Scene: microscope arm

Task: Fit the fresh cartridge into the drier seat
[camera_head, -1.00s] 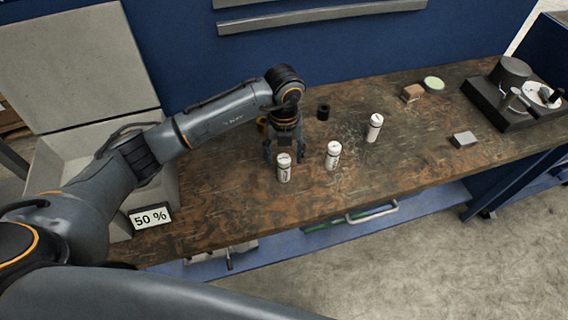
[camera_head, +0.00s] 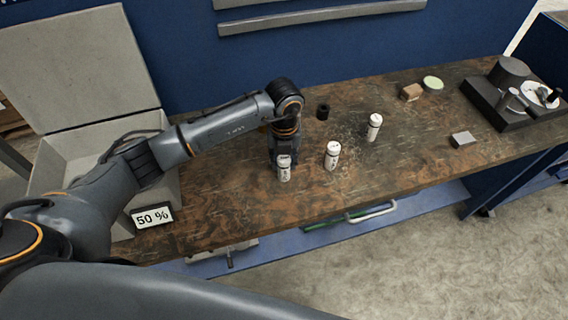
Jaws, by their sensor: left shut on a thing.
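Three white cartridges with dark print stand upright on the worn brown bench: a left one (camera_head: 284,173), a middle one (camera_head: 332,156) and a right one (camera_head: 374,127). My left gripper (camera_head: 284,160) points down and is shut on the left cartridge, which still appears to stand on the bench top. The other two are apart from it. I cannot tell which cartridge is the fresh one. An open grey box (camera_head: 60,160) with its lid raised is at the left, with a "50 %" sign (camera_head: 152,218) in front. No drier seat can be made out for certain. My right gripper is not in view.
A small black cylinder (camera_head: 323,112) stands behind the cartridges. A brown block (camera_head: 411,92), a pale green disc (camera_head: 433,83), a grey block (camera_head: 463,139) and a dark instrument (camera_head: 512,100) are to the right. The bench front (camera_head: 240,215) is clear.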

